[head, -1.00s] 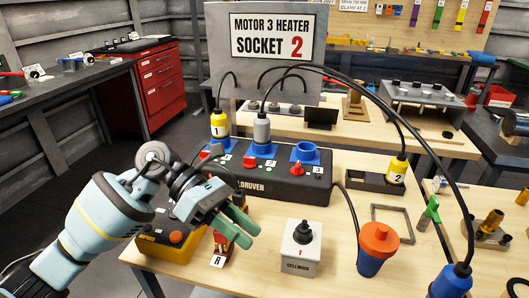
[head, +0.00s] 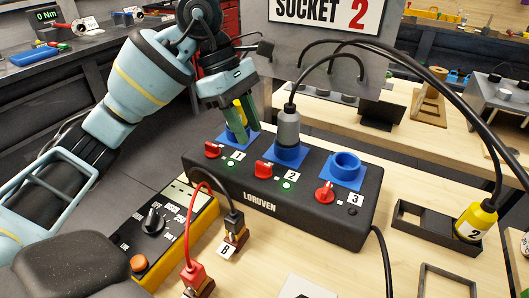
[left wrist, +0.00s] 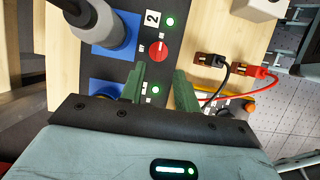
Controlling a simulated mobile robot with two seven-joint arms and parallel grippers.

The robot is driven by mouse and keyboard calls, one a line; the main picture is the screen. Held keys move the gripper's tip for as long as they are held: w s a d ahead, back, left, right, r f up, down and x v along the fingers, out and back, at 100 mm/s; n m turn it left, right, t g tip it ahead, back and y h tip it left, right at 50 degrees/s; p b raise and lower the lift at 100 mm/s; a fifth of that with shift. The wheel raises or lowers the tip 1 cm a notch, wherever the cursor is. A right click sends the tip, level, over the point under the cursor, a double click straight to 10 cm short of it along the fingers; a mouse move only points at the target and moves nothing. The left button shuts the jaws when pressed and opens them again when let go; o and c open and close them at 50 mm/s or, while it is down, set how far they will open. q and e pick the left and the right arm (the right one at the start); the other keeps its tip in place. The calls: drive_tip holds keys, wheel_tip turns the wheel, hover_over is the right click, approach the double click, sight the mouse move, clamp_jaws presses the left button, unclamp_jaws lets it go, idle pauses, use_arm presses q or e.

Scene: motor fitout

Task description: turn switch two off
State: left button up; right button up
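Switch two is the red knob (head: 263,169) beside the white label 2 (head: 292,176) on the black Loruven power strip (head: 335,225). Its lamp (head: 287,186) is lit green. A grey plug (head: 288,128) stands in the blue socket behind it. My left gripper (head: 247,136) is open and empty, its green fingers pointing down over the socket-one end, left of and behind switch two. In the left wrist view, the switch-two knob (left wrist: 158,50) lies just beyond the parted fingertips (left wrist: 160,68), with nothing between them gripped. My right gripper is not in view.
Switch one (head: 212,149) has a lit green lamp; switch three (head: 325,192) has a dark one. A yellow multimeter (head: 170,225) and leads on terminal blocks stand in front. A yellow plug 2 (head: 477,221) sits in a tray at right. Black cables arch over the strip.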

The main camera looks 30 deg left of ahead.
sight(263, 163)
use_arm(q)
drive_tip(key=x, duration=0.7)
drive_tip(key=shift+d+f, duration=0.2)
drive_tip(key=shift+f, duration=0.1)
clamp_jaws()
